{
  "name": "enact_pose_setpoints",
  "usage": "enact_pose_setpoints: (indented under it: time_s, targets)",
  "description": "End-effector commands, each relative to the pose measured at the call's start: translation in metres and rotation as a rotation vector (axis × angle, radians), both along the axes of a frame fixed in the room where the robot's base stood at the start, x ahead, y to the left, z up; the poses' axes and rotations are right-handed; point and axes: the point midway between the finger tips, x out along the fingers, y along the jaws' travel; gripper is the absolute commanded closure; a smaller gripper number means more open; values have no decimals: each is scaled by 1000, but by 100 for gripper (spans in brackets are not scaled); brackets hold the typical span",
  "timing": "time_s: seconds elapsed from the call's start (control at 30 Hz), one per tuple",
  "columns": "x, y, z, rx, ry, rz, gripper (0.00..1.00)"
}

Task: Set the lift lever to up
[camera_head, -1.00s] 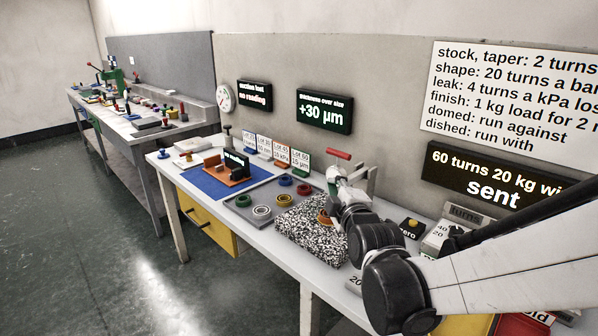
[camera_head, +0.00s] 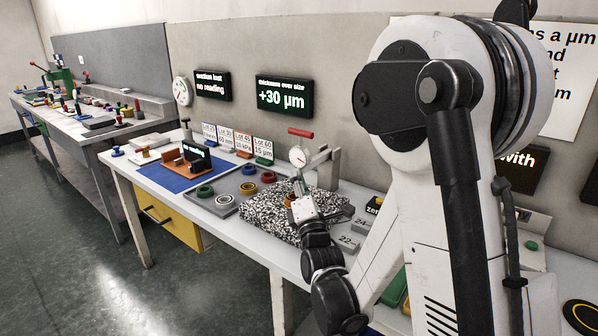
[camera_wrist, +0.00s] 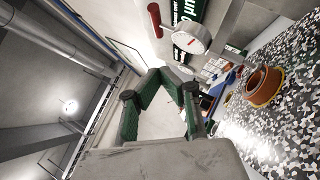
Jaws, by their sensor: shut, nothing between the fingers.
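The lift lever has a red handle (camera_head: 300,133) at the top of the dial gauge stand, nearly level in the head view. The handle also shows at the top of the wrist view (camera_wrist: 154,20). The round dial gauge (camera_head: 299,155) hangs just below it; it also shows in the wrist view (camera_wrist: 190,38). My gripper (camera_head: 298,183) is below and in front of the gauge, shut and empty. In the wrist view its green-padded fingers (camera_wrist: 165,74) meet below the lever handle, apart from it. An orange ring (camera_wrist: 263,86) sits on the speckled plate.
The speckled plate (camera_head: 262,215) carries the gauge stand (camera_head: 325,168). Coloured rings lie on a grey tray (camera_head: 224,198) to its left, beyond which is a blue mat (camera_head: 168,178). A wall display (camera_head: 284,97) reads +30 µm. My arm covers much of the right side.

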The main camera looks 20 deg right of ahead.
Motion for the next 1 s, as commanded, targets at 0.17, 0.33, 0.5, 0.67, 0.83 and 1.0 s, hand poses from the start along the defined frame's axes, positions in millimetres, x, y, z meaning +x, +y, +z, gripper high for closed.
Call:
enact_pose_setpoints:
  time_s: [0.17, 0.33, 0.5, 0.67, 0.83, 1.0]
  targets:
    - [29, -1, 12, 2, 1, 0, 100]
    - [58, -1, 24, 2, 1, 1, 100]
    - [81, -9, 37, 1, 1, -2, 100]
    - [90, -21, 48, 1, 2, 0, 100]
    - [95, -27, 53, 2, 2, 0, 100]
    - [96, -28, 55, 2, 2, 1, 100]
